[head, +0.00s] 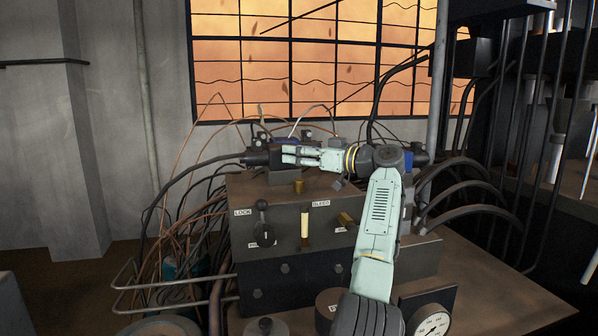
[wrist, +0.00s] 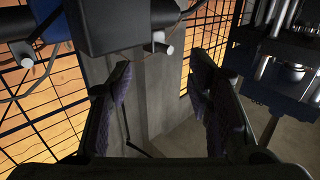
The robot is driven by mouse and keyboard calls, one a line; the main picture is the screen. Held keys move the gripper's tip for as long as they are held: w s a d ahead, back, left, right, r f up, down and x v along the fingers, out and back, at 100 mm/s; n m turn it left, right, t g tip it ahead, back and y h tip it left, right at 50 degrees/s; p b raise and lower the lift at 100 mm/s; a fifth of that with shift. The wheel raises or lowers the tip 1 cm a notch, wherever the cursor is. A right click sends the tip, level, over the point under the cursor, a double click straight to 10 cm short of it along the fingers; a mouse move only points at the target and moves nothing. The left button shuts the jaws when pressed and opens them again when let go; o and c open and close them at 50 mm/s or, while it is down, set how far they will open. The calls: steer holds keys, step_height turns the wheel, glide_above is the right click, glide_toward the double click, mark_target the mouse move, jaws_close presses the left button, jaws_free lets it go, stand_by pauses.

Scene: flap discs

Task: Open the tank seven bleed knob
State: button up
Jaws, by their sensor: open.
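A dark panel block (head: 277,214) stands on the bench in the head view. A label reading BLEED (head: 321,203) is on its front, right of a pale upright lever (head: 305,228). A brass-coloured knob (head: 345,219) sits below and right of that label, partly near my arm. I cannot tell which part is the tank seven bleed knob. My gripper (head: 288,155) is above the panel, pointing left, in front of dark fittings. In the wrist view my gripper (wrist: 158,82) is open with nothing between its fingers.
A black lever (head: 262,225) sits near the LOCK label (head: 243,212). A brass stub (head: 299,187) stands on the block. A gauge (head: 432,325) is at lower right. Cables and bent pipes crowd both sides. In the wrist view a dark box (wrist: 110,22) is close above my fingers.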

steer(key=shift+r, duration=0.95)
